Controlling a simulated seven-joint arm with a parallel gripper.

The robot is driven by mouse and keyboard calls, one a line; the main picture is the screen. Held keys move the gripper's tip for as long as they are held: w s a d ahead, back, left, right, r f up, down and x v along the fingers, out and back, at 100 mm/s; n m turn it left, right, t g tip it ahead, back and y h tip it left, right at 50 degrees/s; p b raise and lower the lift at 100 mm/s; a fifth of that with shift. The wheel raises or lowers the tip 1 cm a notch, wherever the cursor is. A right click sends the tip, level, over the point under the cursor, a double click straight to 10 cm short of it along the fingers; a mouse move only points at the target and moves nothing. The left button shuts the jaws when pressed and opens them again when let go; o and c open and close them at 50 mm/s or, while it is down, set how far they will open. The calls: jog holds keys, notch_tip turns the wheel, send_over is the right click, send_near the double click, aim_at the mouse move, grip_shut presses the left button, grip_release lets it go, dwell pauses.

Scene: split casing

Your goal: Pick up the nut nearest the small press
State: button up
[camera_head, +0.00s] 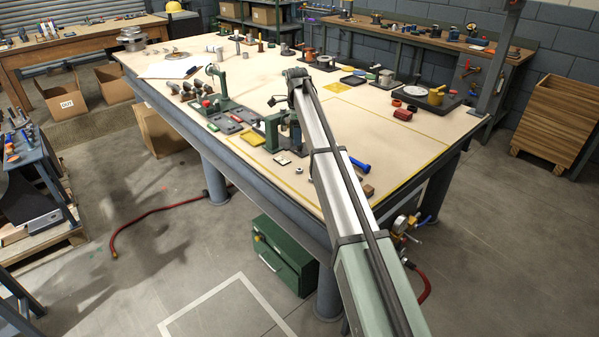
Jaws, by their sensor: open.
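A small green press (216,86) stands on the left part of the workbench. A second green upright device (272,130) stands closer, near the bench's front edge. A small pale ring-like piece (299,170), perhaps a nut, lies to the right of the second device. Other nuts are too small to tell apart among the little parts. My arm reaches over the bench from the lower right. My gripper (276,100) seems to be the small dark shape beside the arm's far end, open and apart from the presses. The arm hides part of the bench behind it.
The workbench (370,125) has clear room right of my arm. A grey tray (229,122) with small parts lies between the green devices. A blue cylinder (359,164) and a brown block (368,190) lie near my arm. A red part (402,114) lies to the right.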

jog(key=n, duration=0.1)
send_over(299, 173)
jog(key=w, duration=0.2)
jog(key=shift+n, duration=0.4)
jog(key=f, duration=0.8)
jog(key=shift+s+a+f, duration=0.2)
jog(key=shift+a+f, duration=0.05)
jog(key=shift+f, duration=0.1)
jog(key=shift+s+d+f, duration=0.1)
jog(key=shift+s+f, duration=0.05)
jog(key=shift+f, duration=1.15)
jog(key=shift+s+d+f, duration=0.1)
jog(key=shift+f, duration=1.15)
grip_shut()
